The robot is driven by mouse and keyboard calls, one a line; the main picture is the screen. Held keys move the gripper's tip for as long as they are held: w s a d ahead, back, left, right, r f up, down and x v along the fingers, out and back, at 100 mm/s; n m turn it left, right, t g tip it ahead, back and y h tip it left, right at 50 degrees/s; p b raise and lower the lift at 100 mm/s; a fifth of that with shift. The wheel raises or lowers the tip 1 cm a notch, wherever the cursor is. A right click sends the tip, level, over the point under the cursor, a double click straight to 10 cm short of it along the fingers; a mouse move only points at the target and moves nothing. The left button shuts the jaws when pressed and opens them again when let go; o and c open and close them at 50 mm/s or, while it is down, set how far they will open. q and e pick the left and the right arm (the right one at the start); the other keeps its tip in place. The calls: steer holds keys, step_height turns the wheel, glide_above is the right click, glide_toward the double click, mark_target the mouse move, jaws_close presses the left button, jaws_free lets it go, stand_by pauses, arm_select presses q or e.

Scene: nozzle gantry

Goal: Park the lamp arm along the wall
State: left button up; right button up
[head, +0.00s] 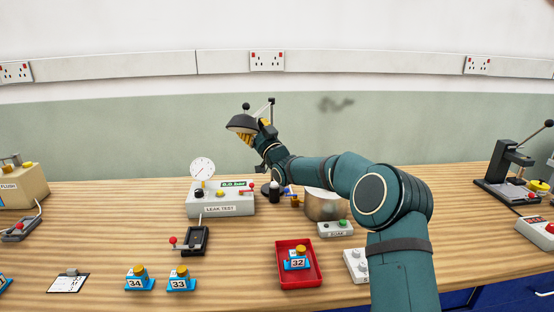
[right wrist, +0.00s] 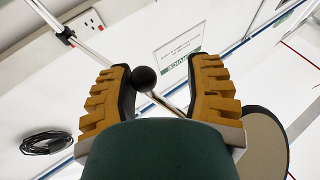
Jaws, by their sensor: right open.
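The lamp's dark round shade (head: 241,122) is at the back middle in the head view, in front of the wall. A black ball knob (head: 246,106) stands just above it, and a thin post (head: 271,112) rises behind my gripper. My right gripper (head: 265,128) is raised beside the shade and partly covers the lamp arm. In the right wrist view its orange-padded fingers (right wrist: 160,88) are open, with the ball knob (right wrist: 145,78) and its thin metal rod between them. Part of the shade (right wrist: 265,148) shows at the right. My left gripper is out of view.
Below stand a leak test box (head: 220,203) with a gauge (head: 202,168), a metal drum (head: 325,204) and a red tray (head: 280,262) holding block 32. A coiled cable (head: 335,103) is on the wall. A black press (head: 507,172) stands at the right.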

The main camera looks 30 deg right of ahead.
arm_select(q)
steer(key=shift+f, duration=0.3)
arm_select(e)
steer(key=d+v, duration=0.1)
steer(key=v, duration=1.2)
steer(key=shift+s, duration=0.15)
stand_by(0.5)
steer(key=shift+f, duration=0.15)
